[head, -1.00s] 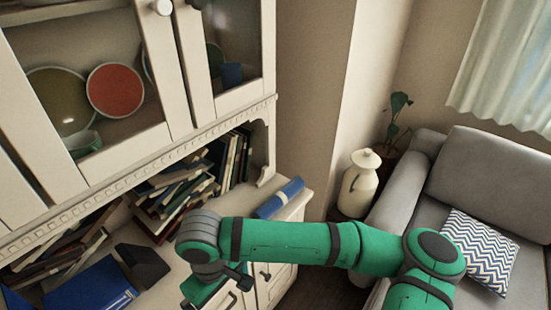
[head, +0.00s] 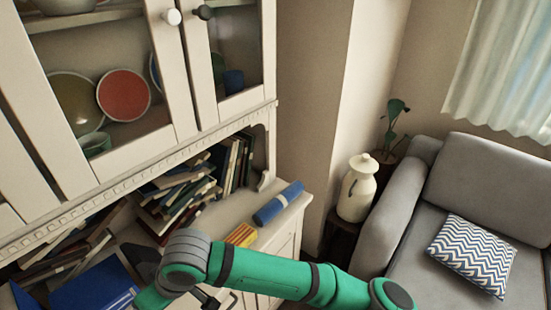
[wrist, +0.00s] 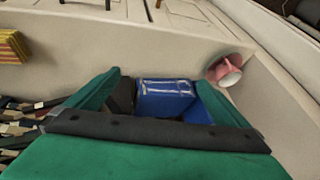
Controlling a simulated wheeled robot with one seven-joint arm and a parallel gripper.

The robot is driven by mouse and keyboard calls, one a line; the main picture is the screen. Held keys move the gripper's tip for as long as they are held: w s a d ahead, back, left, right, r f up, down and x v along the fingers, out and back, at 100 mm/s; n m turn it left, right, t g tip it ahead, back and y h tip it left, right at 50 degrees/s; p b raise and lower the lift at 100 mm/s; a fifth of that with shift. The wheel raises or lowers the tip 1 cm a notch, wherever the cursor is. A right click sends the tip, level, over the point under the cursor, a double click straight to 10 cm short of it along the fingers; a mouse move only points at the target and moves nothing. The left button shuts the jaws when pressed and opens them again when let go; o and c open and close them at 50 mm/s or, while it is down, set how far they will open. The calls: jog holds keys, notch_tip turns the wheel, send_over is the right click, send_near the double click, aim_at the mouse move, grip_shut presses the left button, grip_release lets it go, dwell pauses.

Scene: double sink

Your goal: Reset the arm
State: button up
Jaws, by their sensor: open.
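My green arm (head: 285,275) reaches across the bottom of the head view to the left. Its end is at the lower left, over the cabinet's counter, and my fingers are hard to make out there. In the wrist view my gripper (wrist: 157,82) is open, with two green fingers apart. A blue book-like thing (wrist: 166,100) shows between the fingers, seemingly beyond them, and I see nothing clasped.
The white cabinet (head: 190,145) stands close by, with piled books (head: 180,195), a blue roll (head: 278,203) and a yellow striped thing (head: 242,235). A pink cup (wrist: 229,72) lies right in the wrist view. A grey sofa (head: 480,185) and cream jug (head: 357,188) stand right.

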jog(key=a+r+t+y, duration=0.1)
jog(key=a+r+y, duration=0.6)
jog(key=a+r, duration=0.3)
jog(key=w+r+m+t+y, duration=0.5)
jog(key=w+r+m+t, duration=0.1)
jog(key=w+d+f+m+t+h, duration=0.2)
jog(key=d+f+m+t+h, duration=0.5)
jog(key=d+t, duration=0.25)
jog(key=s+d+f+m+h, duration=0.2)
jog(key=d+f+h, duration=0.1)
jog(key=d+f, duration=0.25)
jog(key=s+d+f+m+h, duration=0.2)
jog(key=s+d+f+h, duration=0.1)
jog(key=d+f, duration=0.25)
jog(key=s+d+f+n+h, duration=0.2)
jog(key=s+d+f, duration=0.3)
jog(key=s+d, duration=0.3)
jog(key=s+d+f+n+g+h, duration=0.1)
jog(key=s+d+f, duration=0.4)
jog(key=s, duration=0.9)
jog(key=d+n+h, duration=0.1)
jog(key=d+n, duration=0.1)
jog(key=d, duration=0.1)
jog(key=shift+s+n+h, duration=0.4)
